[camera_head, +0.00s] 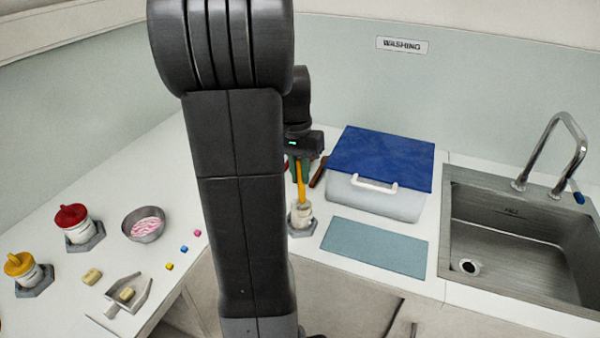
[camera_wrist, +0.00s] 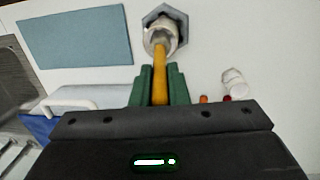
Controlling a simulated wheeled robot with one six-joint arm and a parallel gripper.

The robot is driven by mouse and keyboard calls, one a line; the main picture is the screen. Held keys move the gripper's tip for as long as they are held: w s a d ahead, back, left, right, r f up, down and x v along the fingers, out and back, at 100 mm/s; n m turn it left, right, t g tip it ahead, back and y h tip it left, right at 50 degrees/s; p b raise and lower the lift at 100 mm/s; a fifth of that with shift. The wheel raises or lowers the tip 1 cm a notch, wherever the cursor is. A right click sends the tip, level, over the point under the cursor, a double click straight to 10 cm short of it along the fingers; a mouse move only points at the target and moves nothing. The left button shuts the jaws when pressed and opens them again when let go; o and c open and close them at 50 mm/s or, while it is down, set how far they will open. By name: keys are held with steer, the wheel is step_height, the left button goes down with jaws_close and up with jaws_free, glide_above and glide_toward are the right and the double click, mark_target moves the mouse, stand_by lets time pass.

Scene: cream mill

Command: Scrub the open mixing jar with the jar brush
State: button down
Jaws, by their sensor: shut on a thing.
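My gripper (camera_head: 302,160) is shut on the yellow handle of the jar brush (camera_head: 301,184). The wrist view shows the handle (camera_wrist: 160,90) between the green fingers (camera_wrist: 160,84). The open mixing jar (camera_head: 301,214) is small and white and stands in a grey hexagonal holder (camera_head: 301,231). It also shows in the wrist view (camera_wrist: 153,41). The brush points down to the jar's mouth, and its lower end appears to be inside; how deep is hidden. My gripper is above the jar.
A box with a blue cover (camera_head: 380,155) and a blue-grey mat (camera_head: 375,248) lie right of the jar, before the sink (camera_head: 520,240). On the left counter stand a red-topped jar (camera_head: 76,223), a yellow-topped jar (camera_head: 28,272) and a bowl (camera_head: 143,225). My arm hides the middle.

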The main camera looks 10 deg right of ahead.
steer(key=shift+s+r, duration=0.15)
steer(key=shift+s, duration=0.35)
steer(key=shift+w+f, duration=0.65)
steer(key=shift+f, duration=0.2)
steer(key=shift+s, duration=0.65)
steer(key=shift+w+r+p, duration=0.3)
steer(key=shift+r+p, duration=0.25)
steer(key=shift+w+r+p, duration=0.3)
steer(key=shift+w, duration=0.05)
steer(key=shift+s+a+f+b, duration=0.2)
steer(key=shift+a+f+b, duration=0.1)
steer(key=shift+f, duration=0.15)
steer(key=shift+s+a+f+b, duration=0.15)
steer(key=shift+a+f+b, duration=0.15)
steer(key=shift+f, duration=0.1)
step_height(320, 180, up, 10)
steer(key=p, duration=0.8)
steer(key=shift+r+p, duration=0.25)
steer(key=shift+p, duration=0.15)
steer(key=shift+f, duration=0.15)
